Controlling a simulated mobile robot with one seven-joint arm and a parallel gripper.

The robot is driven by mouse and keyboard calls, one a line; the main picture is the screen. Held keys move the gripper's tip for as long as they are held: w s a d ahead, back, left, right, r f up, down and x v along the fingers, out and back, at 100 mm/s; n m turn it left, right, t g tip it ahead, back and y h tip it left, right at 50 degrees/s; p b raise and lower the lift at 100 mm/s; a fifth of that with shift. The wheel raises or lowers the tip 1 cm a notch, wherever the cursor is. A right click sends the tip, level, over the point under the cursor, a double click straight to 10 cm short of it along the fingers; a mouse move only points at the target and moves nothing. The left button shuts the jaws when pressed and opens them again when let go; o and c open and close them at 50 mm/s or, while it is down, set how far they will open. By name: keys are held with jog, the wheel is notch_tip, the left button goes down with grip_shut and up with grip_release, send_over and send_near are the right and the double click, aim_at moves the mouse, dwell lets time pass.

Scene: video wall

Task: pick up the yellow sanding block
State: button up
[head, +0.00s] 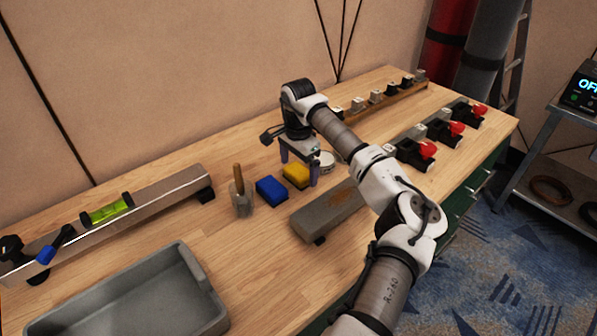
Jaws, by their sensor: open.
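The yellow sanding block (296,175) lies on the wooden workbench, just right of a blue block (271,190). My gripper (299,171) is open and points down over the yellow block. One finger shows at the block's back left and the other at its right side. The fingers appear to be on either side of it, with no clear sign of contact. The block's right edge is partly covered by the right finger.
A wooden-handled tool (240,196) stands left of the blue block. A grey stone-like bar (328,212) lies in front, and a round tin (327,162) sits close behind right. A grey tray (130,300) is front left. Red-knobbed devices (424,150) line the right side.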

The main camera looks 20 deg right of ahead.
aim_at(298, 170)
notch_tip(298, 170, down, 2)
jog(key=c, duration=1.1)
jog(key=shift+o, duration=0.2)
jog(key=shift+r, duration=0.2)
notch_tip(298, 170, up, 20)
jog(key=b, duration=0.2)
jog(key=shift+b, duration=0.35)
jog(key=shift+f, duration=0.1)
